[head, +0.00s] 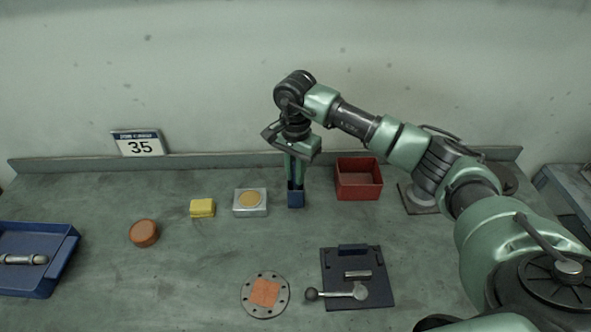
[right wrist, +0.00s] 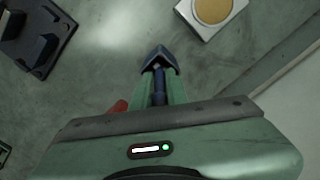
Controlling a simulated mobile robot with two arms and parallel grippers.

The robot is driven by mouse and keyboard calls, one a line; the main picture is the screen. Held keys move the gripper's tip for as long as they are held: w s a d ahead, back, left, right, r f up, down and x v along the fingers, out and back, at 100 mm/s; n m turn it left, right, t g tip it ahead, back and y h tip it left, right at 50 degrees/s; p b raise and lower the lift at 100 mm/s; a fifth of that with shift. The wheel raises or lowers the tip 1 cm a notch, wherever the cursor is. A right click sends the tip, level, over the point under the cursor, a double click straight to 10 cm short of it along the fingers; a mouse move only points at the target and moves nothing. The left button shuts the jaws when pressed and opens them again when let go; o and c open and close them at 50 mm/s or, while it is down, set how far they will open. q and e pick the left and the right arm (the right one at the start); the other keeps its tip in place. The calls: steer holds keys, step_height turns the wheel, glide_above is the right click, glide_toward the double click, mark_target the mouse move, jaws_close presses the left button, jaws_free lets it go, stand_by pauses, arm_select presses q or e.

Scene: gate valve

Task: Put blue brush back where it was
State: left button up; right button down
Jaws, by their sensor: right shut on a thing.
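The blue brush (head: 295,199) is upright below my right gripper (head: 294,178), between the grey block with a round tan pad (head: 250,202) and the red bin (head: 359,184). The right gripper points down and its fingers are shut on the brush. In the right wrist view the brush's dark blue end (right wrist: 160,58) shows past the green fingertips (right wrist: 159,82). I cannot tell whether its lower end touches the bench. My left gripper is not in view.
A yellow sponge (head: 202,208) and an orange-brown disc (head: 144,233) lie to the left. A blue tray (head: 62,252) is at the far left. A flange (head: 248,298) and a dark plate with parts (head: 340,299) lie in front. The back ledge (head: 220,160) is close behind.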

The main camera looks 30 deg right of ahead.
steer(key=shift+f, duration=0.1)
steer(key=shift+f+b, duration=0.15)
steer(key=shift+b, duration=0.15)
steer(key=c, duration=1.4)
jaws_free()
steer(key=shift+r+p, duration=0.3)
steer(key=shift+p, duration=0.05)
steer(key=shift+w+r+b, duration=0.1)
steer(key=shift+r+b, duration=0.15)
steer(key=shift+b, duration=0.15)
step_height(320, 180, up, 11)
steer(key=b, duration=0.3)
steer(key=shift+f, duration=0.2)
steer(key=shift+r, duration=0.35)
